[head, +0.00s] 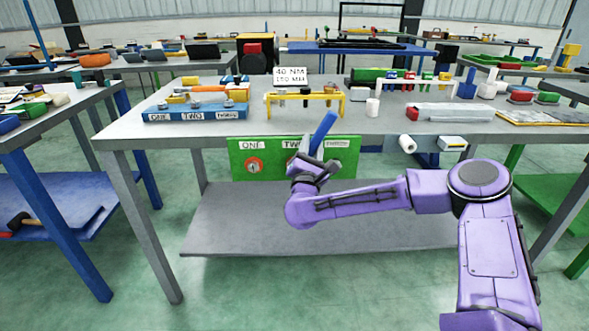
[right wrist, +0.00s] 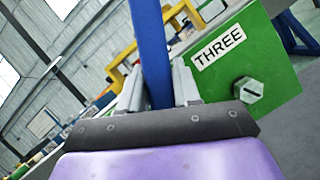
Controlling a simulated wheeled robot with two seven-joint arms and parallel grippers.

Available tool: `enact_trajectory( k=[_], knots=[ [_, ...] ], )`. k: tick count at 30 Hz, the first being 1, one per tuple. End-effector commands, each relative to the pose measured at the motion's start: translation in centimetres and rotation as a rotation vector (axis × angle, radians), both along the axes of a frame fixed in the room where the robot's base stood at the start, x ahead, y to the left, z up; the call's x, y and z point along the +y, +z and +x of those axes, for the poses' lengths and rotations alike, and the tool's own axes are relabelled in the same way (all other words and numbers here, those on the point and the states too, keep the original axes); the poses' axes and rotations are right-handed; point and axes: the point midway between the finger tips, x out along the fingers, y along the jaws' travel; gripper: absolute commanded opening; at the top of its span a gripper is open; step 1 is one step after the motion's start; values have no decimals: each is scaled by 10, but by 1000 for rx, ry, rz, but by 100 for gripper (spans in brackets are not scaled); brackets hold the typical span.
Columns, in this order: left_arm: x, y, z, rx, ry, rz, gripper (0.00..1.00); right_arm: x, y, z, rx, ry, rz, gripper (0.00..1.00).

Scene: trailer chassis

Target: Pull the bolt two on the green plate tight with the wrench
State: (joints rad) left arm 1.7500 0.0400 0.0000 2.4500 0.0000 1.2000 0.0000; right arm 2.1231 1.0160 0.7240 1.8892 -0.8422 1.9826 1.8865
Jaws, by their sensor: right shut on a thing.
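The green plate (head: 240,151) hangs upright at the table's front edge, with labels ONE, TWO and THREE. Bolt one (head: 254,164) shows under its label. Bolt two is mostly hidden behind my right gripper (head: 312,163), which is in front of the plate's middle. That gripper is shut on the blue handle of the wrench (head: 324,129), which tilts up and right in the head view. In the right wrist view the blue handle (right wrist: 149,50) stands between the fingers. Bolt three (right wrist: 248,90) shows beside it. The wrench's head is hidden, so I cannot tell whether it sits on bolt two. My left gripper is not in view.
On the grey table (head: 130,130) are a blue holder (head: 215,113) labelled ONE and TWO, a yellow stand (head: 305,96) and a sign (head: 290,76) reading 40 NM, 150 MM. A grey lower shelf (head: 225,235) extends below the plate.

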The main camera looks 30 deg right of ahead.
Motion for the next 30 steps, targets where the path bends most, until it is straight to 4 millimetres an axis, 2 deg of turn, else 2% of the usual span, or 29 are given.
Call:
enact_trajectory(
  k=[15, 30],
  knots=[
    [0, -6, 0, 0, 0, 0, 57, 4, 3, 1, 22, 1, -41, 0],
    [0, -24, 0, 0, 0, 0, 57, 23, 2, -28, 21, 2, -41, 0]
  ],
)
